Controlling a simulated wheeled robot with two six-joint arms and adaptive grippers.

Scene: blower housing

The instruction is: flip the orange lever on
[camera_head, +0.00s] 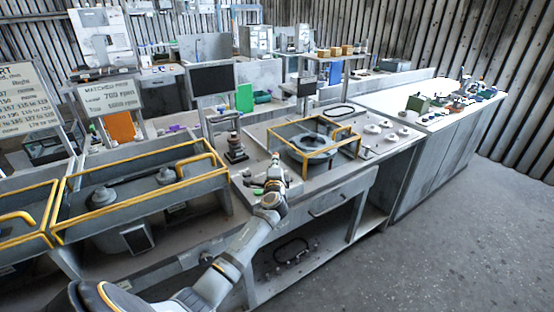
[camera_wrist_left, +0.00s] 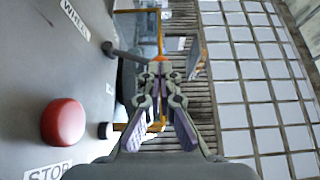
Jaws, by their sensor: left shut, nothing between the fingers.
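My left gripper (camera_head: 274,160) reaches over the bench from below in the head view, just left of the yellow-framed blower housing (camera_head: 312,140). In the left wrist view its fingers (camera_wrist_left: 157,70) are together and empty. Behind them run yellow-orange bars (camera_wrist_left: 160,38), which look like the housing's frame. I cannot single out the orange lever for certain from these bars, nor tell its position; the gripper may hide part of it. A grey lever with a round dark end (camera_wrist_left: 112,50) lies left of the fingertips. My right gripper is out of view.
A red button (camera_wrist_left: 63,122) by a STOP label (camera_wrist_left: 46,172) and a WHEEL label (camera_wrist_left: 75,18) are on the grey panel. A dark stacked part (camera_head: 235,148) and a monitor (camera_head: 212,79) stand left of the housing. Yellow-railed bays (camera_head: 140,170) lie farther left.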

